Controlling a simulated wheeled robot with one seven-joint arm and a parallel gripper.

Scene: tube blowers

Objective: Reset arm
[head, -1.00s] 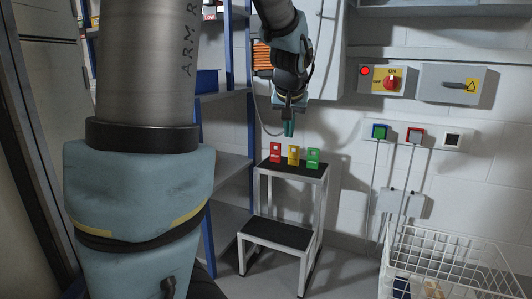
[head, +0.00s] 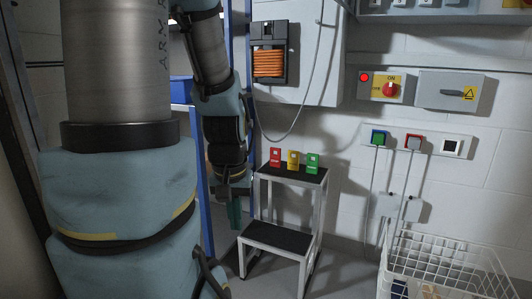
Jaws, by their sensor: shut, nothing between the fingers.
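My gripper (head: 235,213) hangs at the end of my arm, pointing down, to the left of the step stool (head: 277,237). Its greenish fingers are shut with nothing between them. It is apart from the red tag (head: 275,157), the yellow tag (head: 293,159) and the green tag (head: 313,162), which stand in a row on the stool's top step. My arm covers much of the left side of the view and hides part of the shelf behind it.
A white wire basket (head: 444,262) stands at the lower right. The wall holds a red rotary switch box (head: 389,88), a grey lever box (head: 450,92), a socket strip (head: 415,141) with cables, and an orange cable coil (head: 269,63). Blue-framed shelving (head: 206,210) stands behind my arm.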

